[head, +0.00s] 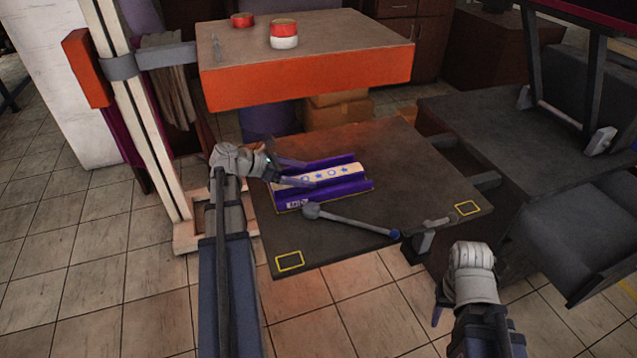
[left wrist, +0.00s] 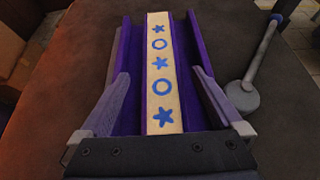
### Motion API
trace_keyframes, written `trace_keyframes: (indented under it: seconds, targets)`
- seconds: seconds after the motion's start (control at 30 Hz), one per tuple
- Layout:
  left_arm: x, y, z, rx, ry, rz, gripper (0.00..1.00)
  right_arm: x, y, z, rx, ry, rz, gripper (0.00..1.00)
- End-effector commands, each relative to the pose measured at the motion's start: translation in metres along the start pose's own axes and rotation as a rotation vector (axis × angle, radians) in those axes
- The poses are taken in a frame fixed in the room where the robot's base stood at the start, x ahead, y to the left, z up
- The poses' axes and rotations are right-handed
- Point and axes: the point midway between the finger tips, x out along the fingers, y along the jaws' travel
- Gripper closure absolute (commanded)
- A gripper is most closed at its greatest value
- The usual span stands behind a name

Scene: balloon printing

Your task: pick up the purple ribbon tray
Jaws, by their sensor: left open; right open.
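The purple ribbon tray (head: 352,185) lies on the dark table, with a cream strip (head: 345,171) printed with blue stars and rings along its middle. In the left wrist view the tray (left wrist: 128,70) runs away from my gripper, with the strip (left wrist: 160,75) between its purple walls. My left gripper (head: 300,174) is open at the tray's left end. In the left wrist view its fingers (left wrist: 165,98) stand on either side of the tray's near end; whether they touch it I cannot tell. My right gripper (head: 440,300) is low at the right, off the table's front edge, its fingers mostly hidden.
A grey lever with a round head (head: 312,211) lies just in front of the tray. An orange-edged press block (head: 310,80) hangs over the table's back, carrying red and white rolls (head: 284,35). Yellow squares (head: 289,261) mark the dark table (head: 420,180), whose right part is mostly clear.

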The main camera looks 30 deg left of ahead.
Motion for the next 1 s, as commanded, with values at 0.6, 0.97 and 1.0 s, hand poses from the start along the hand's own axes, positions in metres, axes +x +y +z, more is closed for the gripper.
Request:
trace_keyframes:
  seconds: [0.6,0.97,1.0]
  targets:
    - [0.043,-0.001,-0.003,0.0,0.0,0.0,0.09,0.023,-0.002,-0.001,0.0,0.0,0.0,0.5]
    - [0.043,-0.001,-0.003,0.0,0.0,0.0,0.49,0.023,-0.002,-0.001,0.0,0.0,0.0,0.5]
    - [0.043,-0.001,-0.003,0.0,0.0,0.0,0.54,0.023,-0.002,-0.001,0.0,0.0,0.0,0.5]
